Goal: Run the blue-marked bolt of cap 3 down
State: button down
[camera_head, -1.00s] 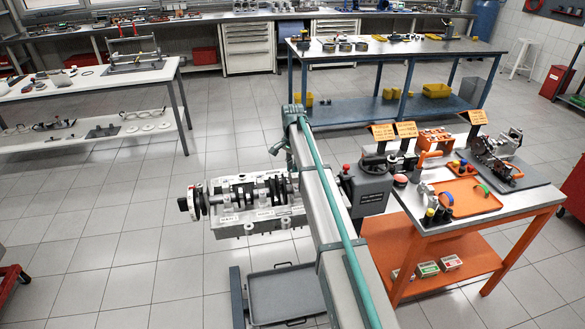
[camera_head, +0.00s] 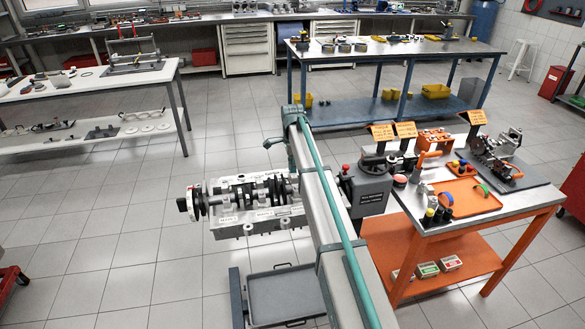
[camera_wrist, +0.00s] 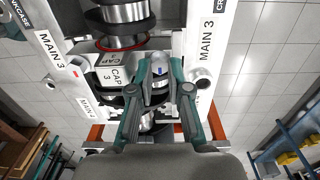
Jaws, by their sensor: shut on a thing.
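In the wrist view, cap 3 (camera_wrist: 114,76) is a grey block lettered "CAP 3", seated across the crankshaft between the two "MAIN 3" labels.
An orange bench (camera_head: 470,214) with parts and a grey machine (camera_head: 366,190) stands right of the block. A grey drip tray (camera_head: 285,296) lies below it. Another "MAIN 3" label (camera_wrist: 206,40) sits on the block's right rail. The floor left of the block is clear.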

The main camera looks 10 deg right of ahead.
jog(key=shift+w+r, duration=0.2)
jog(key=c, duration=1.4)
grip_release()
jog(key=shift+s+a, duration=0.1)
notch_tip(320, 180, up, 12)
jog(key=shift+f, duration=0.1)
